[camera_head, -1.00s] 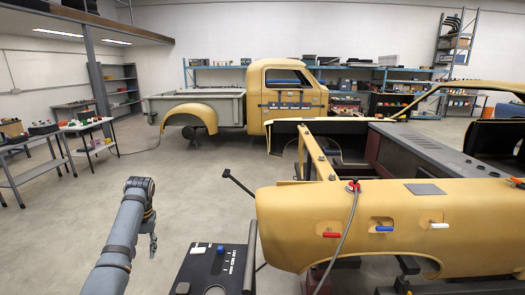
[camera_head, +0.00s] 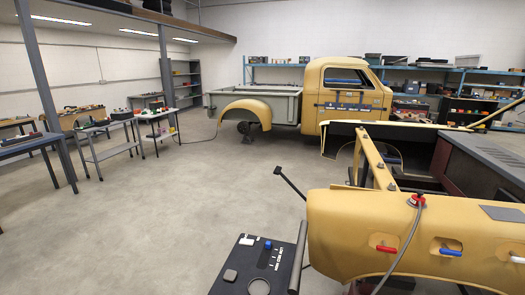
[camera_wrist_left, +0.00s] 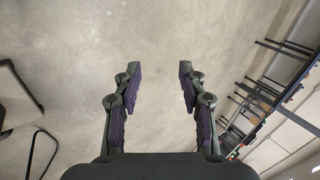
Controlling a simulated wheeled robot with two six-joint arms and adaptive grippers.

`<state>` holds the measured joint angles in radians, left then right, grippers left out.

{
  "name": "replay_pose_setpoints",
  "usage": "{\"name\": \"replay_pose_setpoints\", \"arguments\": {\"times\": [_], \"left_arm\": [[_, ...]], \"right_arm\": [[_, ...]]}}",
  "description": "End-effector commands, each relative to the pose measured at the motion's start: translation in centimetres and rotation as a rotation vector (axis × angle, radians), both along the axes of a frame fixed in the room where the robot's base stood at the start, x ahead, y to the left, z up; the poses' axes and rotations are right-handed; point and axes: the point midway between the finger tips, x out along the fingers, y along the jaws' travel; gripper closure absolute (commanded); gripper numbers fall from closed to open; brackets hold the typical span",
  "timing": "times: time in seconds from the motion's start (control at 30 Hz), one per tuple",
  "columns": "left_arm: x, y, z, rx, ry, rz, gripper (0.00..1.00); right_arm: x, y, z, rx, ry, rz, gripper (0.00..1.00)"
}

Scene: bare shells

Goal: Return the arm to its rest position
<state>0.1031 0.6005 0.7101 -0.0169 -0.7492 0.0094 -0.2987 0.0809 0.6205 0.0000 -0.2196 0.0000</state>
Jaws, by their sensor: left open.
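My left gripper (camera_wrist_left: 159,88) shows in the left wrist view. Its two dark fingers with purple pads stand wide apart. Nothing is between them, and bare concrete floor lies behind. Neither of my arms shows in the head view now. My right gripper is not in view.
A yellow car shell (camera_head: 400,225) with red, blue and white handles fills the right front. A black control panel (camera_head: 258,265) stands beside it. A yellow pickup shell (camera_head: 345,105) is at the back. Work tables (camera_head: 110,153) stand at the left. The floor (camera_head: 180,220) between is clear.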

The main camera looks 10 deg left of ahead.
Motion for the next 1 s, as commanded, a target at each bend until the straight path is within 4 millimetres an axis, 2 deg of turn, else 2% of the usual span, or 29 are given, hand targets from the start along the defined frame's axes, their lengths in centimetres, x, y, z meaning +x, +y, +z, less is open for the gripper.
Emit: {"name": "replay_pose_setpoints", "arguments": {"times": [0.03,0.1,0.2,0.3,0.33,0.37,0.47,0.57,0.63,0.7,0.8,0.9,1.0], "left_arm": [[-3.9,0.2,-2.2,0.0,0.022,-0.04,0.58],[-8.3,0.2,-4.4,-0.005,0.03,-0.098,0.58],[-14.3,0.1,-6.6,-0.017,0.041,-0.171,0.58],[-20.3,-0.2,-7.9,-0.036,0.052,-0.237,0.58],[-21.0,-1.1,-8.5,-0.051,0.043,-0.248,0.58],[-20.6,-3.3,-9.8,-0.081,0.031,-0.236,0.58],[-21.4,-9.1,-12.8,-0.161,0.021,-0.209,0.58],[-22.3,-15.5,-15.6,-0.248,0.011,-0.182,0.58],[-22.8,-20.7,-17.3,-0.316,0.002,-0.162,0.58],[-23.2,-25.8,-18.7,-0.381,-0.007,-0.142,0.58],[-23.6,-32.0,-19.9,-0.459,-0.016,-0.118,0.58],[-23.7,-36.0,-20.4,-0.508,-0.023,-0.103,0.58],[-23.7,-37.8,-20.5,-0.529,-0.026,-0.095,0.58]], "right_arm": [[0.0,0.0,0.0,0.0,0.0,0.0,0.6],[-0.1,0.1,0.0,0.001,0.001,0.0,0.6],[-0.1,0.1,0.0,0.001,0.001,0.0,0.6],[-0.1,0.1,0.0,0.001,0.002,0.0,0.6],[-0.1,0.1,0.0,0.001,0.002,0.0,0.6],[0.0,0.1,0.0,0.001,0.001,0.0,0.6],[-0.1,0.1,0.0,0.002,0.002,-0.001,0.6],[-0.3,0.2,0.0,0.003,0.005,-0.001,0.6],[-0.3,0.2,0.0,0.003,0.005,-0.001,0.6],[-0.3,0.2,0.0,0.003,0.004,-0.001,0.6],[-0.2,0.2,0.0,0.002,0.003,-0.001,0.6],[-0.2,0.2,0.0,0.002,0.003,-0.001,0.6],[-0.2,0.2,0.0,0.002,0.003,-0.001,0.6]]}}
